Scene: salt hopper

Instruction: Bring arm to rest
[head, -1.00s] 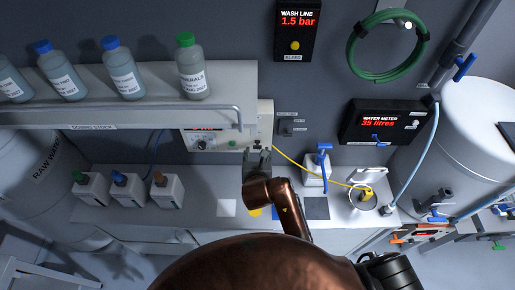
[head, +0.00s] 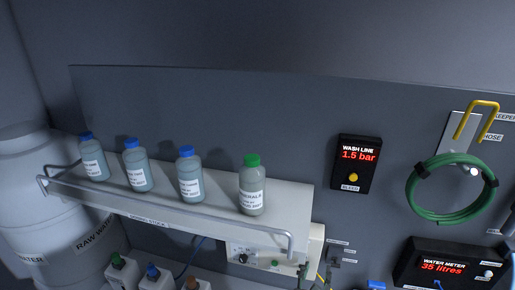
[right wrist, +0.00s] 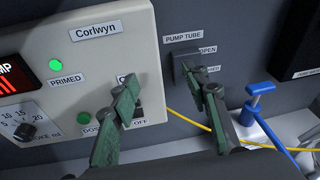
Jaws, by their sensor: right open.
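The left finger hides part of the box's lower right switch and label. Whether a finger touches either cannot be told. My arms and left gripper do not show in the head view.
A shelf (head: 150,207) with several bottles juts out above the control box. A blue-handled valve (right wrist: 258,105) and a yellow line (right wrist: 268,146) lie right of the gripper. A wash line display (head: 357,163), green hose (head: 412,190) and water meter (head: 445,264) are on the wall.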

